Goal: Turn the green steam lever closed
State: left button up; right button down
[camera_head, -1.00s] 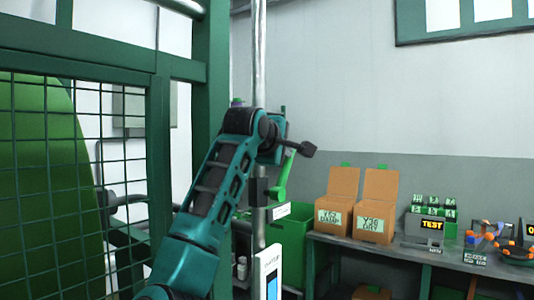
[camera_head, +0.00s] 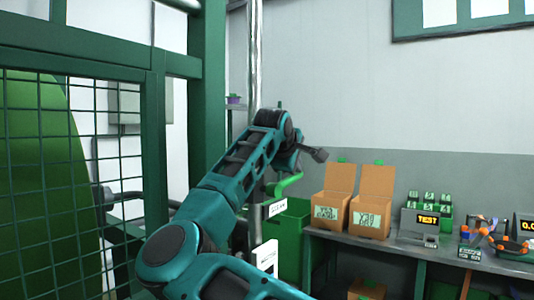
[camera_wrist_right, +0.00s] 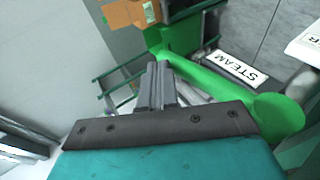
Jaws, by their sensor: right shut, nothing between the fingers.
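The green steam lever (camera_head: 288,184) sticks out to the right from beside the metal pipe, tilted slightly upward at its free end. It also crosses the right wrist view as a thick green bar (camera_wrist_right: 222,84) beside a white STEAM label (camera_wrist_right: 236,66). My right gripper (camera_wrist_right: 158,84) is shut and empty, its fingers alongside the lever; I cannot tell if they touch it. In the head view my right gripper (camera_head: 289,167) is just above the lever, its fingertips hard to make out. My left gripper is not in view.
A vertical metal pipe (camera_head: 254,60) stands behind my arm. A green bin (camera_head: 293,235) is below the lever. A bench at right holds open cardboard boxes (camera_head: 372,188) and a TEST display (camera_head: 428,220). A green mesh guard (camera_head: 155,150) stands at left.

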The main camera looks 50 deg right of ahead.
jog(key=shift+d+f+y, duration=0.35)
jog(key=shift+f+y, duration=0.25)
jog(key=shift+y, duration=0.1)
jog(key=shift+f, duration=0.1)
notch_tip(320, 180, up, 14)
jog(key=s+p, duration=0.2)
jog(key=shift+s+p, duration=0.4)
jog(key=shift+d+f, duration=0.1)
jog(key=shift+f, duration=0.05)
